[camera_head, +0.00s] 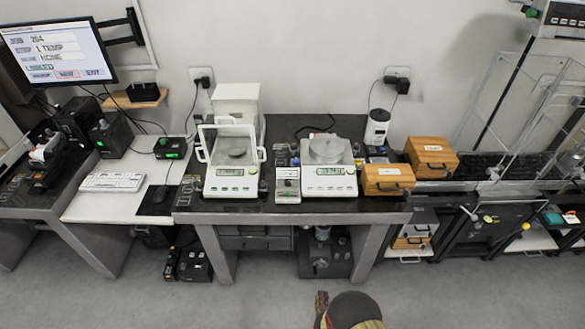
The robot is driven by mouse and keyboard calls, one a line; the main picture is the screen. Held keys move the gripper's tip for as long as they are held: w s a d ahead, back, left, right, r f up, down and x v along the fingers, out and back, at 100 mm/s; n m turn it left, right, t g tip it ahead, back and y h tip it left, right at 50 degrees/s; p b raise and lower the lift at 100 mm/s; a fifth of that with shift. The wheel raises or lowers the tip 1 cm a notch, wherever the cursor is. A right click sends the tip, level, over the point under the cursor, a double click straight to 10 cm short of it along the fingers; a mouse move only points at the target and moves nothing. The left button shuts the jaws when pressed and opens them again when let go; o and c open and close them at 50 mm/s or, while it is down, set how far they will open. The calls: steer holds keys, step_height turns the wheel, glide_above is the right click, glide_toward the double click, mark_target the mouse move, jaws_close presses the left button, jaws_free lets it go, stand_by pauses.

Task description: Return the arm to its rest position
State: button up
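A dark rounded shape with a brownish edge and a small red and yellow piece beside it shows at the bottom edge, right of centre; it looks like a part of my own body. It is cut off by the frame, and no gripper fingers show. It stands over the grey floor, in front of the weighing table (240,217) and apart from it.
On the table stand a balance with a glass draft shield (231,178), a second balance (328,181) and wooden boxes (389,180). A monitor (60,52) and keyboard (112,182) are at left, a glass enclosure (520,110) at right. The front floor (200,305) is clear.

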steer(key=s+f+n+g, duration=1.1)
steer(key=s+f+g, duration=0.1)
steer(key=f, duration=0.4)
steer(key=w+a+r+n+g+b, duration=0.1)
steer(key=w+r+n+g+b, duration=0.15)
steer(key=r, duration=1.05)
steer(key=w+a+r+n+g+b, duration=0.1)
steer(key=w+r+n+g, duration=0.2)
steer(key=r, duration=1.1)
steer(key=w+a+r+n+g+b, duration=0.15)
steer(key=r+n, duration=0.25)
steer(key=r, duration=0.9)
steer(key=s+d+r+t+b, duration=0.2)
steer(key=s+r, duration=0.3)
steer(key=r, duration=0.8)
steer(key=s+d+r+n+t+b, duration=0.1)
steer(key=s+d+r+b, duration=0.3)
steer(key=r, duration=0.9)
steer(key=s+d+r+t+b, duration=0.4)
steer(key=s+r, duration=0.4)
steer(key=r, duration=0.6)
